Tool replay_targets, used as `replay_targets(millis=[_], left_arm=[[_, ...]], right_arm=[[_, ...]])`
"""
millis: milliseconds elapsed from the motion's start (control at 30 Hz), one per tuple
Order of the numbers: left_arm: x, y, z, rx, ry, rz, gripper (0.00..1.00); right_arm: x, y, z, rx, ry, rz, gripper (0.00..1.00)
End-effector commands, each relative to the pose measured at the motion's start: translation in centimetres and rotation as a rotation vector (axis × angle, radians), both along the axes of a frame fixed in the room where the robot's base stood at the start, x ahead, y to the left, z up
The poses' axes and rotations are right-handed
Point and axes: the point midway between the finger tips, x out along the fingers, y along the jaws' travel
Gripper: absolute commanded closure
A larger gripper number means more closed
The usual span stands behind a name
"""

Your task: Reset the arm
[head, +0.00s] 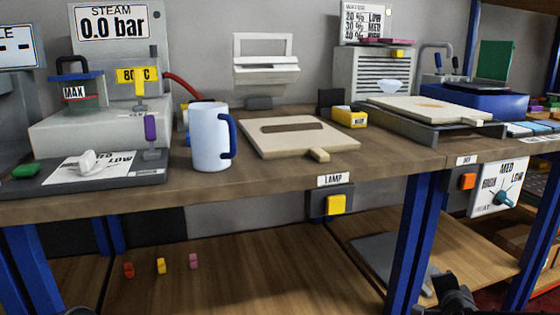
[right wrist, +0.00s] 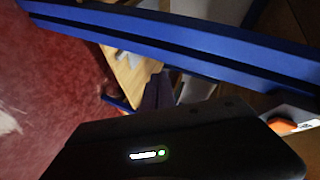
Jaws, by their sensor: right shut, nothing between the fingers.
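My right gripper (head: 454,292) shows as a dark shape at the bottom right of the head view, below the workbench (head: 385,190) and beside its blue leg. It is shut and holds nothing. In the right wrist view a black housing with a small green light fills the bottom, and a blue beam (right wrist: 190,45) crosses close above it. My left gripper is not in view.
On the bench stand a white mug (head: 209,140) with a blue handle, a beige board (head: 275,148) and a steam unit (head: 90,130). The orange button (head: 467,181) and dial panel (head: 497,188) hang at the front right. A lower shelf (head: 240,275) holds several small pegs.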

Motion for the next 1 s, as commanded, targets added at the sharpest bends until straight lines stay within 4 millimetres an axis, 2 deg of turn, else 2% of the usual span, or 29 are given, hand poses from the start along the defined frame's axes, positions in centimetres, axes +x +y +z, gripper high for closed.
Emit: replay_targets(millis=[33,100,167,200,267,300,400,500,600,867,900,1000], left_arm=[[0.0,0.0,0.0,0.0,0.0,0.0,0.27],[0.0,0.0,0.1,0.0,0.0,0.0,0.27],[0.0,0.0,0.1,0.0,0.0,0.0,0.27],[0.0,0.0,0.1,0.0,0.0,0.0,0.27],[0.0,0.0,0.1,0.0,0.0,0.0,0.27],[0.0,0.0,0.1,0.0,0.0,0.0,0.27],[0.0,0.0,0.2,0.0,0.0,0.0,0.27],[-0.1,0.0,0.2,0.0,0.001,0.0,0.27],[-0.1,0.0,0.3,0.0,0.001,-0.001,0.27],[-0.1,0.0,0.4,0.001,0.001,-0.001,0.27],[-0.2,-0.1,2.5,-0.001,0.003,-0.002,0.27],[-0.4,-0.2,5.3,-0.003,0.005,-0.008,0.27]], right_arm=[[-0.7,2.3,-4.0,-0.047,0.091,0.077,1.0],[-2.0,5.3,-8.9,-0.117,0.203,0.189,1.0],[-3.5,8.0,-12.9,-0.17,0.291,0.291,1.0],[-4.8,9.8,-15.4,-0.199,0.346,0.361,1.0],[-7.0,12.6,-19.0,-0.239,0.424,0.47,1.0],[-8.7,14.4,-21.3,-0.261,0.473,0.543,1.0],[-13.3,18.8,-26.3,-0.299,0.58,0.721,1.0],[-18.0,22.3,-29.9,-0.308,0.665,0.868,1.0],[-22.4,25.0,-32.6,-0.292,0.736,0.976,1.0],[-32.5,30.5,-37.1,-0.234,0.89,1.185,1.0],[-32.0,30.5,-34.7,-0.241,0.881,1.184,1.0],[-32.1,30.5,-31.9,-0.237,0.882,1.183,1.0]])
